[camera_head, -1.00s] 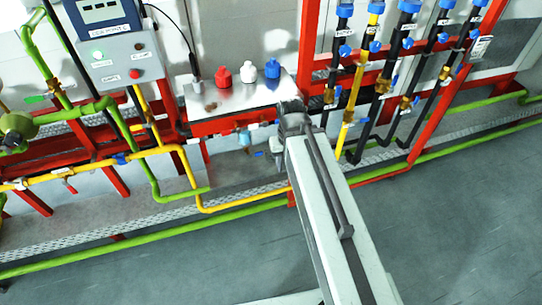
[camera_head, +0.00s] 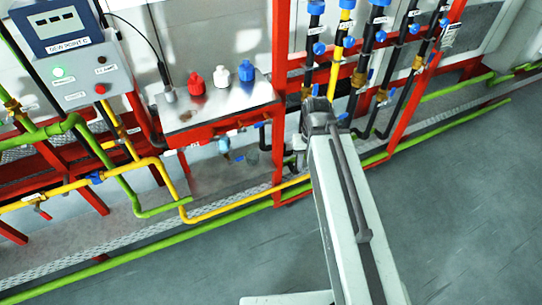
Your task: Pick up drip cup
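A small dark grey, cup-like thing (camera_head: 251,157) sits under the steel-topped box, beside the blue valve; it may be the drip cup, but it is too small to be sure. My arm reaches up from the lower right. My gripper (camera_head: 293,160) is at its far end, to the right of the grey thing and apart from it in the picture. The arm hides most of the gripper, and its fingers do not show clearly.
A steel-topped box (camera_head: 215,108) on a red frame carries red, white and blue capped parts. A blue valve (camera_head: 223,144) hangs below it. Yellow pipe (camera_head: 235,208) and green pipe (camera_head: 150,246) run low in front. Black and yellow vertical pipes stand behind my arm. The grey floor (camera_head: 450,220) is clear.

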